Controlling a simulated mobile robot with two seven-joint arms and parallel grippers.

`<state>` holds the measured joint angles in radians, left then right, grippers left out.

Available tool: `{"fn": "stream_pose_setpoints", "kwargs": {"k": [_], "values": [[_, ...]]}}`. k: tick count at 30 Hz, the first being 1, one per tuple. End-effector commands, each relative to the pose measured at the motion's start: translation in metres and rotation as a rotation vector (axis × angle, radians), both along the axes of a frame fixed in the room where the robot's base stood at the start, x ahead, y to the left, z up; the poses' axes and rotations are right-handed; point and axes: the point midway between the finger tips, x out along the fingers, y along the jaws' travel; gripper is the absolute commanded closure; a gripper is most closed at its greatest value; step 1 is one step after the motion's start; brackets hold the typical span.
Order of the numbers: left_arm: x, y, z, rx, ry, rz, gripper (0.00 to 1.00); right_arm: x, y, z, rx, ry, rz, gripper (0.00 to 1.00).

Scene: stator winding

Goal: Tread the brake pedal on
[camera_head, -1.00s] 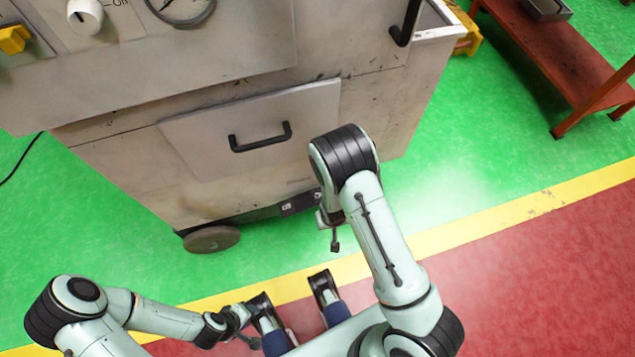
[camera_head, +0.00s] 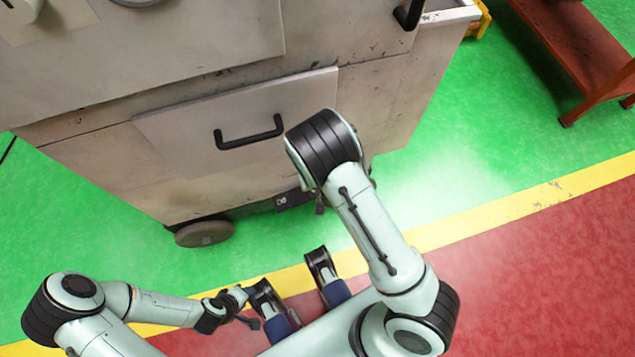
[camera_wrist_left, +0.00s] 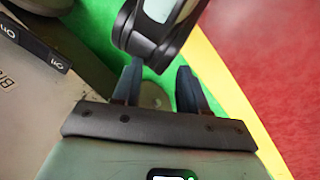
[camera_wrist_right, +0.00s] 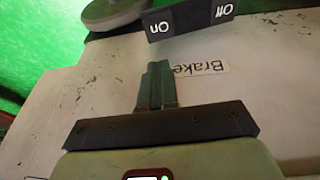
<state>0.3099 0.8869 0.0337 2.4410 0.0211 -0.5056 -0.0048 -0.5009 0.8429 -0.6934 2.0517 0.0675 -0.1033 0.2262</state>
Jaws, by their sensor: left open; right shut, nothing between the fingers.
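The brake pedal (camera_wrist_right: 190,18) is a dark bar with white "On" and "Off" lettering at the machine's base, below a "Brake" label (camera_wrist_right: 200,69). In the head view the pedal (camera_head: 290,199) is partly covered by my right arm. It also shows at the left edge of the left wrist view (camera_wrist_left: 35,45). My right gripper (camera_wrist_right: 157,66) is shut and empty, pointing toward the pedal near the label; a gap shows in the picture, contact cannot be told. In the head view it is mostly hidden behind my arm. My left gripper (camera_wrist_left: 160,72) is open and empty, low near my base.
The beige machine (camera_head: 390,90) has a drawer with a black handle (camera_head: 250,133) and a round grey foot (camera_head: 207,233). A red bench (camera_head: 580,60) stands at right. Green floor is clear right of the machine, before the yellow line (camera_head: 480,219).

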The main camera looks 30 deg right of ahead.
Motion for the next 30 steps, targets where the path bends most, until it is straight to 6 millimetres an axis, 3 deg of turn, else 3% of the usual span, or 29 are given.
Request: {"fn": "stream_pose_setpoints", "kwargs": {"k": [18,24,30], "values": [[0.064,0.033,-0.048,0.083,-0.167,0.07,0.57,0.023,-0.017,-0.113,0.0,0.004,-0.001,1.0],[0.054,0.035,-0.059,0.085,-0.134,0.07,0.57,0.023,-0.021,-0.129,0.0,0.001,0.001,1.0],[0.051,0.036,-0.06,0.085,-0.123,0.071,0.57,0.023,-0.021,-0.131,0.0,0.0,0.001,1.0]]}}
